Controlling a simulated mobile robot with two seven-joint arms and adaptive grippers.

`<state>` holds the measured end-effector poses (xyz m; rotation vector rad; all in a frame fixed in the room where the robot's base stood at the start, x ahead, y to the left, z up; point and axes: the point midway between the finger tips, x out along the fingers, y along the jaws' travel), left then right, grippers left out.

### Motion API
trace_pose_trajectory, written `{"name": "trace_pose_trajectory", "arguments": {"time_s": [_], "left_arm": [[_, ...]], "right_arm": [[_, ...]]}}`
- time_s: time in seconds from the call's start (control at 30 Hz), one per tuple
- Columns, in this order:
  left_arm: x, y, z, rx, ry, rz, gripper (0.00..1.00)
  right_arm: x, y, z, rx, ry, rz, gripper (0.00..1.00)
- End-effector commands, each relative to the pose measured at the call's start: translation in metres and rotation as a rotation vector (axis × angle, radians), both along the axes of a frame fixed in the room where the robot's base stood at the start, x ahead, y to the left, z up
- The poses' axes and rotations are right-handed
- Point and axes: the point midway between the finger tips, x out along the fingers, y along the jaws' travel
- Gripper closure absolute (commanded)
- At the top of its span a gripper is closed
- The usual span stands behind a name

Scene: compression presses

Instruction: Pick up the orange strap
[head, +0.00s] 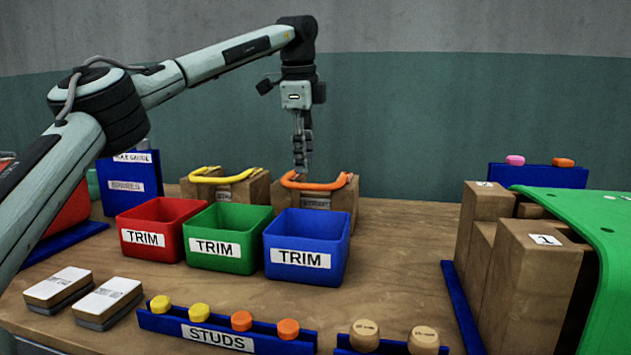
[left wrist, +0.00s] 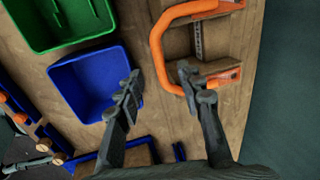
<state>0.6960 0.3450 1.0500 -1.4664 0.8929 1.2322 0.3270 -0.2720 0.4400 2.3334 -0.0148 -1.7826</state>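The orange strap (head: 312,184) is a curved band lying on a wooden block (head: 330,203) behind the blue bin. In the left wrist view the strap (left wrist: 158,52) bends in a U shape, its ends toward the right. My left gripper (head: 302,168) points down right over the strap, fingertips at or just above it. In the left wrist view my left gripper (left wrist: 158,76) is open, with the strap's bend showing between its fingertips. Nothing is held. I cannot tell whether a finger touches the strap. My right gripper is not in view.
A yellow strap (head: 222,177) lies on a similar block to the left. Red (head: 150,245), green (head: 215,262) and blue (head: 300,278) TRIM bins stand in front. A STUDS rack (head: 228,330) is near the front edge. Tall wooden blocks (head: 535,285) stand at the right.

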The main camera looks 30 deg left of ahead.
Motion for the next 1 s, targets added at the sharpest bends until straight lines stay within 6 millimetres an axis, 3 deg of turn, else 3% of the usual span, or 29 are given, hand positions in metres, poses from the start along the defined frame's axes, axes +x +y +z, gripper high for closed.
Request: {"name": "trace_pose_trajectory", "arguments": {"time_s": [0.3, 0.6, 0.9, 1.0], "left_arm": [[0.007, 0.000, -0.043, 0.000, 0.002, 0.000, 0.63], [0.008, 0.000, -0.047, 0.000, 0.001, 0.000, 0.64], [0.008, 0.000, -0.046, 0.000, 0.000, -0.001, 1.00], [0.008, 0.000, -0.046, 0.000, 0.000, -0.001, 1.00]], "right_arm": [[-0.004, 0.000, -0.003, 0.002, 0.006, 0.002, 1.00], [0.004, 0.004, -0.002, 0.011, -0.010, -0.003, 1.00], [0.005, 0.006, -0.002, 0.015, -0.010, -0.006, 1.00], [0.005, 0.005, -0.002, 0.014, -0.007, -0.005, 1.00]]}}
